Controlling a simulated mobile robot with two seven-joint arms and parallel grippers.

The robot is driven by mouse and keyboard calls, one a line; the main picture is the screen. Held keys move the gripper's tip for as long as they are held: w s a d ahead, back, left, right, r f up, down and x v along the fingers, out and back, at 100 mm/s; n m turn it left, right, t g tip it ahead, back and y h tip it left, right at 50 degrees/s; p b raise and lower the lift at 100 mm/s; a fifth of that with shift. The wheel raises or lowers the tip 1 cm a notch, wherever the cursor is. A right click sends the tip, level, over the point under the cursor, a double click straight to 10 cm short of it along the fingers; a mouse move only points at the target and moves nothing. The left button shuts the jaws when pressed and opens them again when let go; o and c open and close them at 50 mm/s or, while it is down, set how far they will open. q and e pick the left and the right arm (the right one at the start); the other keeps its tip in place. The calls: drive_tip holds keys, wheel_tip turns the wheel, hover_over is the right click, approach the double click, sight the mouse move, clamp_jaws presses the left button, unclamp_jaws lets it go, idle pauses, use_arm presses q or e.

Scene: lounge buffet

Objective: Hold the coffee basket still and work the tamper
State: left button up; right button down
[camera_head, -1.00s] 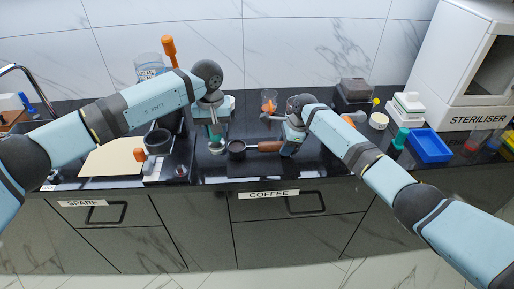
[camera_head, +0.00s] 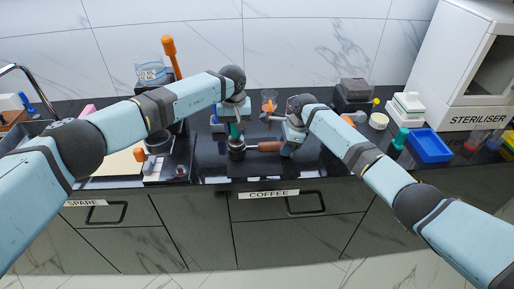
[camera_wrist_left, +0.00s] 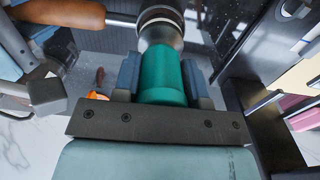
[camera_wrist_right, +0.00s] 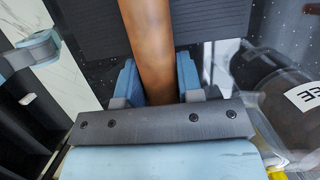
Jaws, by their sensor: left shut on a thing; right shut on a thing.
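The coffee basket (camera_head: 237,154) is a dark round cup with a brown wooden handle (camera_head: 264,147) on the black counter. My right gripper (camera_head: 289,142) is shut on that handle, which also runs between the fingers in the right wrist view (camera_wrist_right: 152,60). The tamper has a green handle (camera_wrist_left: 163,75) and a metal base (camera_wrist_left: 160,22). My left gripper (camera_head: 235,122) is shut on the green handle and holds the tamper upright over the basket. The tamper's base is at the basket's mouth; how deep it sits is hidden.
A coffee machine or grinder with an orange lever (camera_head: 170,52) stands behind my left arm. A blue tray (camera_head: 428,146), a green-handled item (camera_head: 400,138) and the white steriliser (camera_head: 470,70) are to the right. The counter's front edge runs close below the basket.

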use_arm(q)
drive_tip(key=o, duration=0.4)
clamp_jaws()
drive_tip(key=shift+f, duration=0.5)
